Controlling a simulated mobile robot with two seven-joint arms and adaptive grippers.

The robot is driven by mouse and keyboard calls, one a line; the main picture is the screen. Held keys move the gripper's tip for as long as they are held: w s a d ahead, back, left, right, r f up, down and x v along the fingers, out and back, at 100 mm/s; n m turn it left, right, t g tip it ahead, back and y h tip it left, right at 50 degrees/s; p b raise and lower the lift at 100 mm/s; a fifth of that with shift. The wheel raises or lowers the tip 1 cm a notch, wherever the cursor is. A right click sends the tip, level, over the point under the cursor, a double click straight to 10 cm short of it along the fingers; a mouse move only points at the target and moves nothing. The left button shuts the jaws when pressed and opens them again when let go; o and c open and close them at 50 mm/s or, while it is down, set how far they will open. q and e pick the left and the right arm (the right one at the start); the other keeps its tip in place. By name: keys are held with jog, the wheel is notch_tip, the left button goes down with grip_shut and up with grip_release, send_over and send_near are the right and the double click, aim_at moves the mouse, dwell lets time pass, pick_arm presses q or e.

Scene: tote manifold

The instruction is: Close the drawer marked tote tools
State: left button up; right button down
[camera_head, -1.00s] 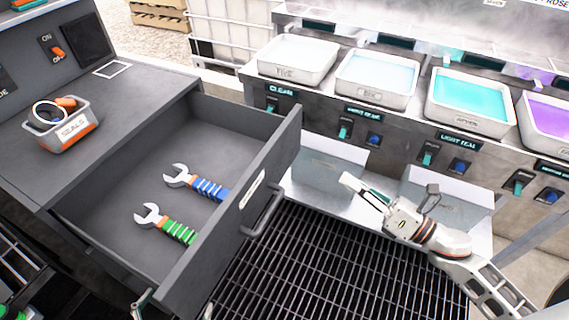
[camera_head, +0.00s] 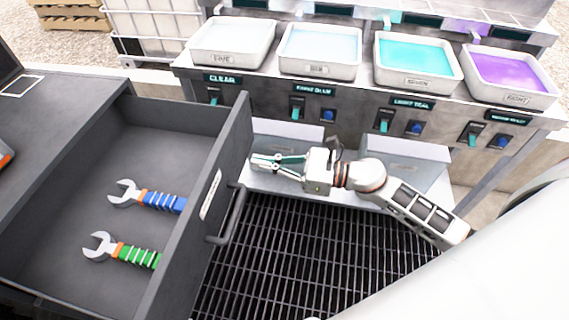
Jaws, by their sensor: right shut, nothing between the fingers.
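The grey drawer (camera_head: 225,150) stands pulled out at the left. Its front panel carries a white label (camera_head: 211,195), too small to read, and a dark bar handle (camera_head: 233,216). A blue-handled wrench (camera_head: 160,200) and a green-handled wrench (camera_head: 135,252) lie inside it. My right gripper (camera_head: 256,162) is shut and empty, pointing left. It appears just right of the drawer front's far end, above the handle in the picture; I cannot tell whether it touches the panel. My left gripper is not in view.
Several tubs of liquid, such as the teal one (camera_head: 418,60) and the purple one (camera_head: 510,78), stand on a bench with switches behind my right arm. A black floor grating (camera_head: 300,260) lies right of the drawer. A white caged tank (camera_head: 155,30) stands behind.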

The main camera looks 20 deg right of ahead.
aim_at(235, 158)
jog(key=x, duration=0.3)
jog(key=shift+w+a, duration=0.1)
jog(key=shift+a, duration=0.05)
jog(key=shift+w+a, duration=0.15)
jog(key=shift+a, duration=0.1)
